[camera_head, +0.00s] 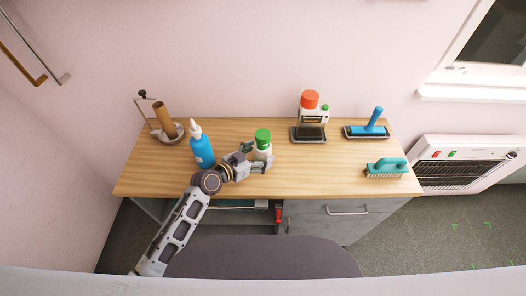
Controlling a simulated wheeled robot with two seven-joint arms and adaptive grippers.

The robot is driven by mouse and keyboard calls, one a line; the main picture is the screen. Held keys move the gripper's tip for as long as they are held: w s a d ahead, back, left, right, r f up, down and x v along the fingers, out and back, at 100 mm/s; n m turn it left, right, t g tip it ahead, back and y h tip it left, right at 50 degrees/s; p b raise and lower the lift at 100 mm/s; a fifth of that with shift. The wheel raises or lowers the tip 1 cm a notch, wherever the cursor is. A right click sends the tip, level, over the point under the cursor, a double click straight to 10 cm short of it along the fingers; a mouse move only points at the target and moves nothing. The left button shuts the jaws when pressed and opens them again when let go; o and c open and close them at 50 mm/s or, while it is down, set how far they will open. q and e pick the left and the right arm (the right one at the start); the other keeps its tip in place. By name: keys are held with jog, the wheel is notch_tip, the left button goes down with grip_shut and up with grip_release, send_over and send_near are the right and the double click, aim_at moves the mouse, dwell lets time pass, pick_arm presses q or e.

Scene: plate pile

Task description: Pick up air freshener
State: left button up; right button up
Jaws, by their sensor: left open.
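A small white container with a green cap (263,140), which looks like the air freshener, stands upright on the wooden tabletop (320,175) near the middle. My left gripper (259,156) is open and right at it, with one finger on its left and the other low in front. I cannot tell whether the fingers touch it. The container's lower part is partly hidden by the gripper. My right gripper is not in view.
A blue bottle with a white nozzle (202,150) stands just left of my gripper.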

pick_arm(q)
jog(key=shift+x, duration=1.2)
jog(key=c, duration=1.3)
